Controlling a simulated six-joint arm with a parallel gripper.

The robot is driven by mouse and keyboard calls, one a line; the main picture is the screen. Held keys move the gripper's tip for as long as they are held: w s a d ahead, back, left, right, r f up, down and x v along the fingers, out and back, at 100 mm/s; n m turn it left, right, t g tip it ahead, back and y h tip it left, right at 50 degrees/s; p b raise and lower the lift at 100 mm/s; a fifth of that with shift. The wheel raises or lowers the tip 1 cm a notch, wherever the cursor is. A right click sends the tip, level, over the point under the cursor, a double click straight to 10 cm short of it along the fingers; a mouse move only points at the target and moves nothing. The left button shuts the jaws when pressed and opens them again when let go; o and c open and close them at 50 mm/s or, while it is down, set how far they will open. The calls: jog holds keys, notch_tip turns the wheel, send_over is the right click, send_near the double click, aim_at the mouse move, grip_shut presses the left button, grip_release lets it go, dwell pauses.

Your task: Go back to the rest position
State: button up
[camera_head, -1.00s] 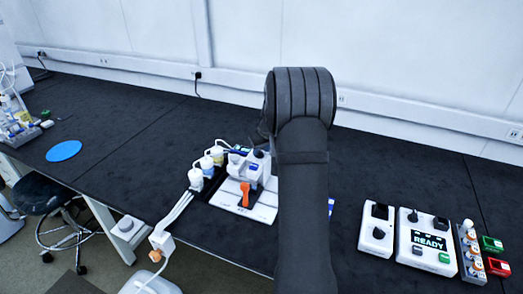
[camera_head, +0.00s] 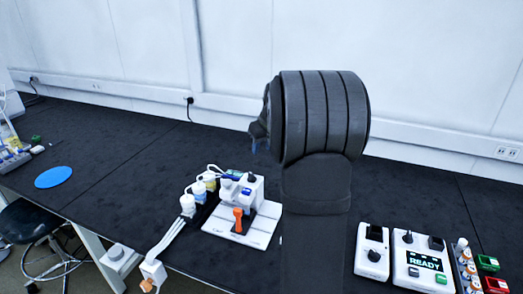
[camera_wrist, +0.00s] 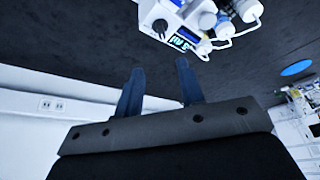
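My gripper (camera_wrist: 160,83) shows in the wrist view as two blue fingers standing apart, with nothing between them. It is open and empty. In the head view most of my gripper is hidden behind my dark arm. My arm is raised over the middle of the bench, with its upper end in front of the wall. The white chromatography unit (camera_head: 252,189) with an orange lever (camera_head: 238,216) stands on the bench, left of my arm. The unit also shows at the top of the wrist view (camera_wrist: 165,14), beyond the fingertips and apart from them.
Several capped bottles (camera_head: 188,205) stand at the unit's left. Right of my arm are a white box with a black knob (camera_head: 372,252), a box reading READY (camera_head: 422,263) and a vial rack (camera_head: 467,268). A blue disc (camera_head: 53,177) lies far left. The bench between is clear.

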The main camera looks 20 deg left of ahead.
aim_at(253, 176)
jog(key=x, duration=1.7)
jog(key=shift+w+a+f, duration=0.1)
jog(key=shift+a+f, duration=0.05)
jog(key=shift+f, duration=0.2)
jog(key=shift+r+m, duration=0.2)
jog(key=shift+m, duration=0.4)
jog(key=shift+s+a+m+t+h, duration=0.15)
jog(key=shift+m+t+h, duration=0.15)
jog(key=shift+m, duration=0.55)
jog(key=shift+s+a+m+t+h, duration=0.15)
jog(key=shift+m+t+h, duration=0.15)
jog(key=shift+m, duration=0.55)
jog(key=shift+a+m+t+h, duration=0.2)
jog(key=shift+m+h, duration=0.35)
jog(key=shift+m, duration=0.8)
jog(key=shift+a+m+t+h, duration=0.15)
jog(key=shift+m+h, duration=0.4)
jog(key=shift+m, duration=0.8)
jog(key=shift+v, duration=1.1)
jog(key=shift+o, duration=0.5)
